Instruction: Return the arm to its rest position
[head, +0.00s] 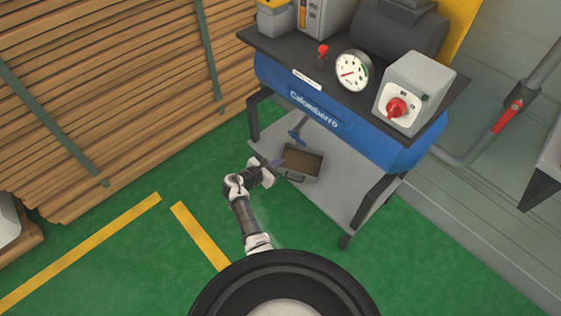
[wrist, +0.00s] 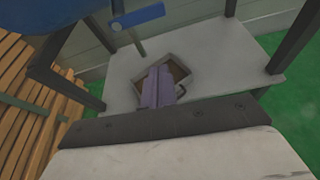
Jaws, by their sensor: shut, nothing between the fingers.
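My arm reaches forward from the bottom middle of the head view, toward the lower shelf of a blue compressor cart. My gripper (head: 279,163) is at the front edge of that shelf, beside a small open box. In the wrist view my gripper (wrist: 160,72) shows as shut purple-grey fingers in front of the box, with nothing between them. Whether the fingers touch the box cannot be told.
The box (head: 304,178) stands on the grey shelf (head: 345,195) under the blue tank (head: 330,115). A blue-handled tool (wrist: 136,18) is near it. Stacked planks (head: 110,90) fill the left. Green floor with yellow lines is clear at lower left. A red-handled pipe (head: 508,115) is at right.

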